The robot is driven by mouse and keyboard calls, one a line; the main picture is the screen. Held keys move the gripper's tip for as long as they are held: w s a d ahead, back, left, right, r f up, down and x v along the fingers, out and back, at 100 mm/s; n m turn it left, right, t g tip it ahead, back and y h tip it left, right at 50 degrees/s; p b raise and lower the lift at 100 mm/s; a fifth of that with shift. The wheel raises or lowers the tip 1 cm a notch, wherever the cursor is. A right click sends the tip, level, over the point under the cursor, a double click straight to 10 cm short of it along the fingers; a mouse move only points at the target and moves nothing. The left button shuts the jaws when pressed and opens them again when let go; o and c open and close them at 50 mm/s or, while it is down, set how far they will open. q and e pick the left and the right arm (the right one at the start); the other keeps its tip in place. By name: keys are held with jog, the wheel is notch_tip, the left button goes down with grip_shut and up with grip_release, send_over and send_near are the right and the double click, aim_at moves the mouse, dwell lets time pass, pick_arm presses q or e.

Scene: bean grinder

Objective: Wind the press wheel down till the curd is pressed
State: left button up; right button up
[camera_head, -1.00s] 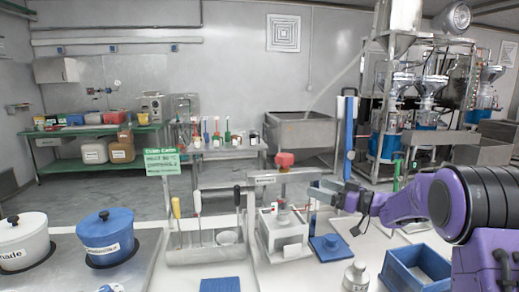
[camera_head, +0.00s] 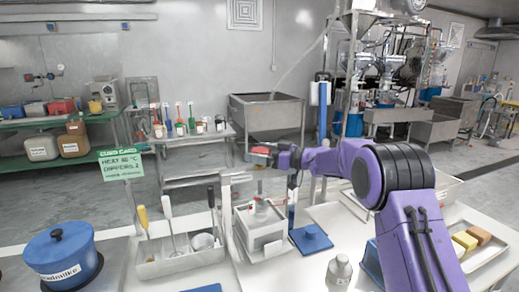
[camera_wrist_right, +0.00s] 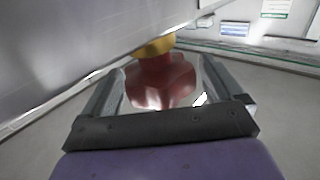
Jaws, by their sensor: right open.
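The press is a white box (camera_head: 256,240) on the counter with a grey frame and a plunger above it. Its red press wheel (camera_head: 261,149) is at the top of the frame in the head view. In the right wrist view the red wheel (camera_wrist_right: 160,88) sits between the two fingers, below a yellow part. My right gripper (camera_head: 266,160) is open at the wheel, with a finger on each side. Contact cannot be told. The curd is not visible; the box walls hide the inside. My left gripper is not in view.
A tool tray (camera_head: 180,265) with upright tools stands left of the press. A blue lidded pot (camera_head: 62,255) is further left. A blue square lid (camera_head: 311,239) and a small bottle (camera_head: 339,270) sit to the right. A green sign (camera_head: 120,164) stands behind the tray.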

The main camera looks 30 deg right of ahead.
jog(key=shift+r, duration=0.1)
jog(key=c, duration=0.9)
jog(key=shift+c, duration=0.2)
jog(key=shift+m+t+h, duration=0.4)
jog(key=shift+h, duration=0.1)
jog(key=m+t+h, duration=0.1)
jog(key=m+h, duration=0.1)
jog(key=h, duration=0.1)
jog(key=shift+m+t+h, duration=0.3)
jog(key=shift+h, duration=0.1)
jog(key=m+h, duration=0.2)
jog(key=h, duration=0.1)
jog(key=shift+f+t, duration=0.25)
jog(key=shift+t, duration=0.05)
jog(key=shift+m+h+b, duration=0.4)
jog(key=shift+m+h, duration=0.5)
jog(key=shift+h, duration=0.9)
